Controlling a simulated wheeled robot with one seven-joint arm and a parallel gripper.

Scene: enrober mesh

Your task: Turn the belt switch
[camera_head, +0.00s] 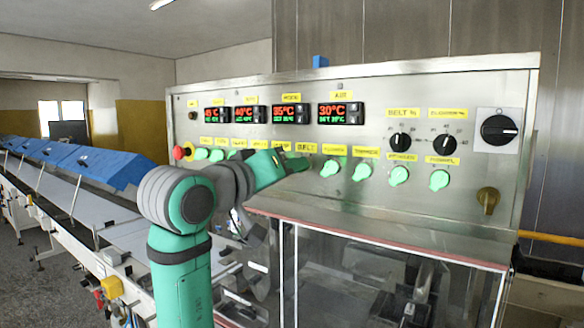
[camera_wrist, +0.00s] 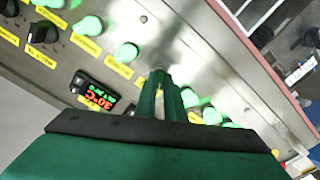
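The control panel (camera_head: 380,98) carries a row of green switches with yellow labels. The label reading roughly "BELT" (camera_head: 305,147) sits just above my gripper (camera_head: 300,164); its lettering is hard to read. The switch below that label is hidden behind my gripper. In the wrist view my green fingers (camera_wrist: 161,75) are close together, with a narrow gap, and their tips reach the panel at a place in the switch row. I cannot tell whether a switch is between the tips. Neighbouring green switches (camera_head: 332,167) show to the right, also in the wrist view (camera_wrist: 127,52).
Black dials (camera_head: 400,140), one labelled "BELT %", and a large black rotary switch (camera_head: 499,129) are on the right. A red emergency button (camera_head: 181,152) is at the left. A clear-windowed cabinet (camera_head: 370,275) juts out below the panel. A conveyor with blue covers (camera_head: 105,167) runs along the left.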

